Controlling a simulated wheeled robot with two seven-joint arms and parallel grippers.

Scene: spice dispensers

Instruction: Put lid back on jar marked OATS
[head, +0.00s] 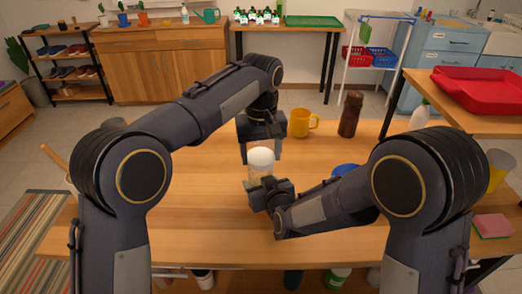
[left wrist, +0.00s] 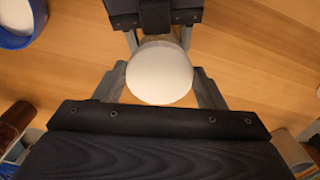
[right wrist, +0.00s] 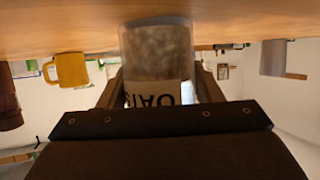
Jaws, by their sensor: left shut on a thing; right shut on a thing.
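A clear jar (head: 262,174) stands in the middle of the table with a round white lid (head: 261,157) at its top. My left gripper (head: 262,149) reaches down from above, and its fingers are shut on the lid, seen from above in the left wrist view (left wrist: 160,72). My right gripper (head: 264,182) is shut on the jar from the near side. In the right wrist view the jar (right wrist: 155,50) appears upside down, with pale grains and a partly visible label reading OATS. The seam between lid and jar is hidden, so I cannot tell if the lid is seated.
A yellow mug (head: 302,123) and a brown bottle (head: 350,114) stand toward the back of the wooden table (head: 205,205). A blue item (head: 345,169) is partly behind my right arm. A red tray (head: 480,85) lies on the right-hand table. The table's left part is clear.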

